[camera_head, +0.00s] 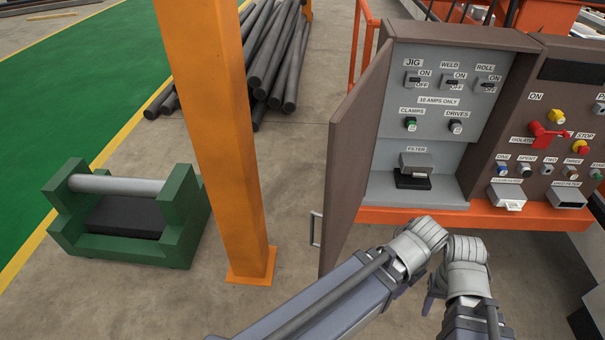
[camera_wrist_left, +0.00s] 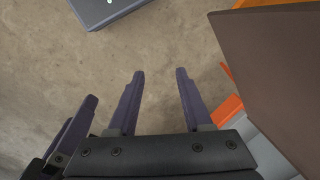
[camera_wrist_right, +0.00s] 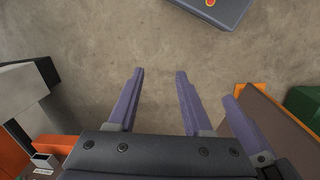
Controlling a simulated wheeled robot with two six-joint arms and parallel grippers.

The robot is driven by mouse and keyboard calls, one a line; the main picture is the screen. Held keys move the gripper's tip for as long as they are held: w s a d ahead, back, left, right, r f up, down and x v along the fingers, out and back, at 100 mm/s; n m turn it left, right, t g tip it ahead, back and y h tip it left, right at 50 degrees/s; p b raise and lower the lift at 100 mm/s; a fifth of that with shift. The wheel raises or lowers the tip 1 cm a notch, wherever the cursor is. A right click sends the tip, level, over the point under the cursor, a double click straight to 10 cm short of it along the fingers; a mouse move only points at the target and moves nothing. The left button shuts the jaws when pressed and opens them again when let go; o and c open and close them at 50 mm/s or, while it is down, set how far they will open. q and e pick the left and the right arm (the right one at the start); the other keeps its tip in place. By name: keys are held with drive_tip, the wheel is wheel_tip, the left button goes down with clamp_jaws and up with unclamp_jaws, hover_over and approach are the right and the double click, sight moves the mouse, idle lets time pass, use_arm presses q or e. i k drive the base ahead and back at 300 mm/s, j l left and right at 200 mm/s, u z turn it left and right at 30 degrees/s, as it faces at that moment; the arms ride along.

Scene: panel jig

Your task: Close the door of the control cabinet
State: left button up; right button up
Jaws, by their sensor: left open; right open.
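The control cabinet (camera_head: 433,118) stands with its brown door (camera_head: 352,155) swung wide open to the left, showing the grey inside with switches. The door's handle (camera_head: 315,229) is low on its outer face. The door fills the right side of the left wrist view (camera_wrist_left: 272,60). My left gripper (camera_wrist_left: 160,74) is open and empty, beside the door. My right gripper (camera_head: 437,288) is open; its jaws (camera_wrist_right: 160,74) are empty over bare floor. Both grippers are close side by side below the cabinet front, largely hidden by my arms in the head view.
An orange post (camera_head: 215,140) stands left of the door. A green cradle with a grey roller (camera_head: 118,184) is further left. An orange ledge (camera_head: 400,215) runs under the cabinet. A control panel (camera_head: 548,150) with a red isolator adjoins at right. Pipes (camera_head: 275,55) lie behind.

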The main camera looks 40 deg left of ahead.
sight(353, 127)
drive_tip(key=k+j, duration=0.1)
drive_tip(key=j, duration=0.3)
drive_tip(key=k+j, duration=0.15)
drive_tip(key=j, duration=0.2)
drive_tip(key=k+j, duration=0.1)
drive_tip(key=j, duration=0.3)
drive_tip(key=k+j, duration=0.1)
drive_tip(key=j, duration=0.3)
